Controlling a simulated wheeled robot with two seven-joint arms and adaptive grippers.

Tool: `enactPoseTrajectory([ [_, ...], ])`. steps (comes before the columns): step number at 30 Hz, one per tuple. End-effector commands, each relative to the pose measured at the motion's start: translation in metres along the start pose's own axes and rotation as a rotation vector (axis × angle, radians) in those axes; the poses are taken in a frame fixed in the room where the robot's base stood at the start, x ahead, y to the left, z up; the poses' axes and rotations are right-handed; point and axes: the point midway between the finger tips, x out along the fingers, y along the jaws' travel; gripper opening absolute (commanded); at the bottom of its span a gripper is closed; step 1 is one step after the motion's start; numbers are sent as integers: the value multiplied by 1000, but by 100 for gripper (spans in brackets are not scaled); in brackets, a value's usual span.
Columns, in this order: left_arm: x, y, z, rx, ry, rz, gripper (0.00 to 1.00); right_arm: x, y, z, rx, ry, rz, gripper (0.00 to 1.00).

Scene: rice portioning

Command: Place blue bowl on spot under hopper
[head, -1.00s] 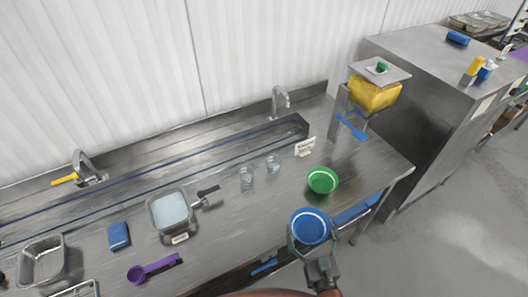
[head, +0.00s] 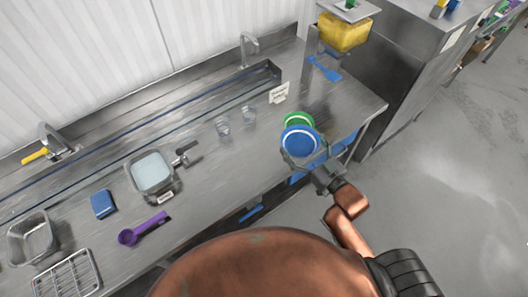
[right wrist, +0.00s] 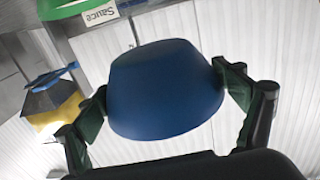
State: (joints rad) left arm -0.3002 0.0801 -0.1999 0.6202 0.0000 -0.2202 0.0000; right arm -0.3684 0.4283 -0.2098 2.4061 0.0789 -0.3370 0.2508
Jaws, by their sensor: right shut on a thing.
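The blue bowl (head: 300,141) is held upright in my right gripper (head: 306,160) near the table's front edge. In the right wrist view the blue bowl (right wrist: 165,88) sits between the two green-padded fingers of the gripper (right wrist: 165,100). The yellow hopper (head: 343,33) stands at the table's far right end, and its yellow part also shows in the right wrist view (right wrist: 62,112). The spot under the hopper is not clearly seen. A blue tool (head: 323,68) lies near the hopper's base. My left gripper is not in view.
A green bowl (head: 299,120) is partly hidden behind the blue bowl. Two clear cups (head: 236,121), a sign (head: 279,93), a lidded container (head: 151,171), a purple scoop (head: 142,229) and a blue sponge (head: 103,204) are on the table (head: 205,185). The table between sign and hopper is fairly clear.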

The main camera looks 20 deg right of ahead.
Motion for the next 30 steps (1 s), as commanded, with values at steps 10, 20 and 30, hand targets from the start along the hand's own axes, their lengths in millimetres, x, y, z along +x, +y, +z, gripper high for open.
enactPoseTrajectory([
  [10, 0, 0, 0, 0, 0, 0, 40, 9, -4, 5, 2, 1, 2, 65],
  [20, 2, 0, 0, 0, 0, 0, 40, 76, -38, 38, 4, 2, 2, 65],
  [30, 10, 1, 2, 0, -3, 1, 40, 115, -57, 87, 0, 0, 2, 65],
])
